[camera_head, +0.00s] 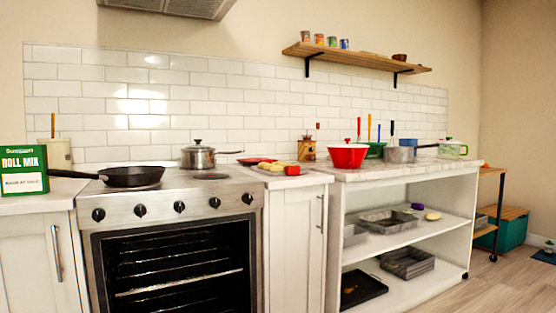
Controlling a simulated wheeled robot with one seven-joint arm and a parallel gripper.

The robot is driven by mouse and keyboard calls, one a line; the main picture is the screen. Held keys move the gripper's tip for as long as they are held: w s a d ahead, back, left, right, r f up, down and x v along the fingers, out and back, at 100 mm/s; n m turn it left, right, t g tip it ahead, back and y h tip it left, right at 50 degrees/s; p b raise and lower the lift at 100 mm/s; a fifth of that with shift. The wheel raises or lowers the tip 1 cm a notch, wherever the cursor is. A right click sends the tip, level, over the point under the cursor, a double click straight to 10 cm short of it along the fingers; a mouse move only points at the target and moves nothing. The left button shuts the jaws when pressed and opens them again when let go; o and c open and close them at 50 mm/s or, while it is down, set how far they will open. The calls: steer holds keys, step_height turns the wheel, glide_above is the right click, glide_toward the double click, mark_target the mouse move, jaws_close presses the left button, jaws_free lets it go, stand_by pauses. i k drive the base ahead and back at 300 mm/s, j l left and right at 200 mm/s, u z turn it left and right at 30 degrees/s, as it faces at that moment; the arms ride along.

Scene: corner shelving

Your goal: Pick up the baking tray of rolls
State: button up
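No tray clearly filled with rolls can be made out. Several trays stand on the white shelf unit at right. A grey tray (388,221) is on its middle shelf. A deep grey pan (408,270) with something small and brownish in it is on the bottom shelf. A black flat tray (362,289) lies at the bottom shelf's left front. On the counter right of the stove, small yellowish things (271,167) lie beside a red item; I cannot tell whether they are rolls. My gripper is not in view.
The stove (170,200) holds a black frying pan (132,176) and a steel pot (198,155); its oven is dark, with racks showing. A green roll mix box (24,171) stands at left. A red pot (347,156) is on the shelf unit's top. Floor shows at lower right.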

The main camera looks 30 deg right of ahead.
mark_target(279, 168)
steer(key=l, duration=0.55)
steer(key=i+l+z, duration=0.1)
steer(key=l, duration=1.05)
steer(key=i+z, duration=0.05)
